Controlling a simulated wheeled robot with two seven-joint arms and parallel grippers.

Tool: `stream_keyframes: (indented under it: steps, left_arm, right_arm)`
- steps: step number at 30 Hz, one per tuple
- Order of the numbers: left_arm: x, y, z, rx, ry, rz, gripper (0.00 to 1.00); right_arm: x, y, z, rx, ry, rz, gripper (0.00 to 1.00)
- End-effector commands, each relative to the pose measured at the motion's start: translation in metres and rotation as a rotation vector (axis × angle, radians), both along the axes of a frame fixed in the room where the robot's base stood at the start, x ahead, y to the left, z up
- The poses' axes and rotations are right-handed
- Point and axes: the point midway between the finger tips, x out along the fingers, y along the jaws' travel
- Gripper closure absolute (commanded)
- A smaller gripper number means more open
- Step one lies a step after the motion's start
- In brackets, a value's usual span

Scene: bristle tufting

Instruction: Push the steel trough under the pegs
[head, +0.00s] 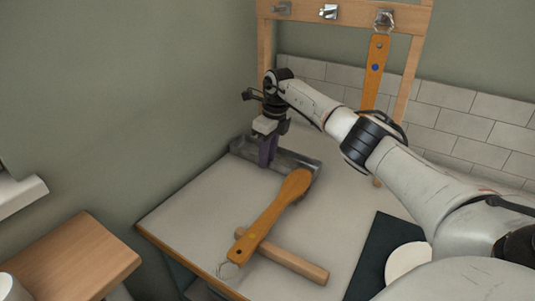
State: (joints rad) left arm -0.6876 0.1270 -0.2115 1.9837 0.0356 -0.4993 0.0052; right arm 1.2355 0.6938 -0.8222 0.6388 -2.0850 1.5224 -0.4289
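The steel trough (300,160) is a shallow grey metal tray at the back left of the pale worktable. Pegs show on the wooden rail above: a left peg (281,8), a middle peg (328,11) and a right peg (384,19). My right gripper (267,154) points down at the trough's left part, and its fingers hide some of it. I cannot tell whether the fingers touch the trough or whether they are apart. My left gripper is not in view.
An orange-brown paddle (375,70) hangs below the right peg. Another paddle (272,215) lies across a wooden bar (292,262) in front of the trough. A dark mat (375,255) and white disc (405,262) are at right. The table's left front (190,215) is clear.

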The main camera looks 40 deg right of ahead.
Motion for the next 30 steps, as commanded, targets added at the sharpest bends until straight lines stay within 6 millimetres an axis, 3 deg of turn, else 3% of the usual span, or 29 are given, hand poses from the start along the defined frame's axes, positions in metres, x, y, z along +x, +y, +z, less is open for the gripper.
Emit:
stream_keyframes:
  steps: [1,6,30]
  left_arm:
    - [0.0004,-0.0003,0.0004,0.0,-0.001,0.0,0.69]
    - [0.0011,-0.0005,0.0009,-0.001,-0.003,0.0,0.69]
    - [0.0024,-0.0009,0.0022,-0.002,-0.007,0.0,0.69]
  right_arm:
    - [0.0,0.0001,0.0,0.0,0.0,0.0,0.76]
    - [0.0,0.0001,0.0002,0.0,0.0,0.001,1.0]
    - [0.0001,-0.0001,0.0006,-0.001,0.0,0.0,1.0]
